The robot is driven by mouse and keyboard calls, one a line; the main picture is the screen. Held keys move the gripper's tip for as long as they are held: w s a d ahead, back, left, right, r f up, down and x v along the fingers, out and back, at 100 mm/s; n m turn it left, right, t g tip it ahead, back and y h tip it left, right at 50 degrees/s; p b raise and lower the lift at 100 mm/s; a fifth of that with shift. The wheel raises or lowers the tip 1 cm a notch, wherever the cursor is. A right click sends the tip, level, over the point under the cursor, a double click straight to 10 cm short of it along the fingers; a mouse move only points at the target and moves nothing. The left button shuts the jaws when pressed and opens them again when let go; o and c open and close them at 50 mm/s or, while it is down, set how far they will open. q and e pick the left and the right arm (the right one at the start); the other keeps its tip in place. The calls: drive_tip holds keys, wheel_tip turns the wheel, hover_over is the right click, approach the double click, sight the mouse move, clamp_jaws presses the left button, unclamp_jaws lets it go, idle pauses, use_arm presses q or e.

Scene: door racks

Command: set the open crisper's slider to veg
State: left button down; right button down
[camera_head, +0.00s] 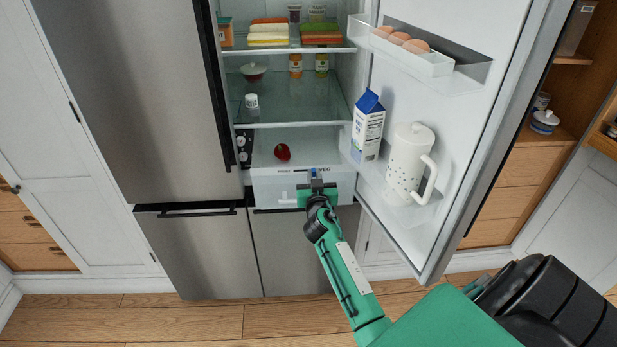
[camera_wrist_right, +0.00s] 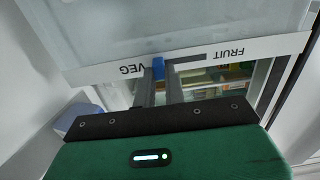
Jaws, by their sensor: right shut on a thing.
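The open crisper drawer (camera_head: 275,187) is pulled out at the bottom of the fridge compartment. Its front strip reads VEG (camera_head: 323,170); in the wrist view, upside down, it reads VEG (camera_wrist_right: 130,69) at left and FRUIT (camera_wrist_right: 231,51) at right. My left gripper is out of view.
The open fridge door (camera_head: 470,130) stands to the right, with a milk carton (camera_head: 368,125), a white pitcher (camera_head: 409,165) and eggs (camera_head: 398,38). A red fruit or vegetable (camera_head: 282,152) lies in the drawer. Shelves above hold food. The floor in front is clear.

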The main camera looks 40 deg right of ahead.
drive_tip(key=c, duration=1.4)
unclamp_jaws()
drive_tip(key=shift+s+d, duration=0.1)
drive_tip(key=shift+d, duration=0.1)
drive_tip(key=shift+c, duration=0.2)
drive_tip(key=b+v, duration=0.4)
drive_tip(key=v, duration=0.9)
drive_tip(key=shift+s+a, duration=0.25)
drive_tip(key=shift+a, duration=0.05)
drive_tip(key=shift+f, duration=0.1)
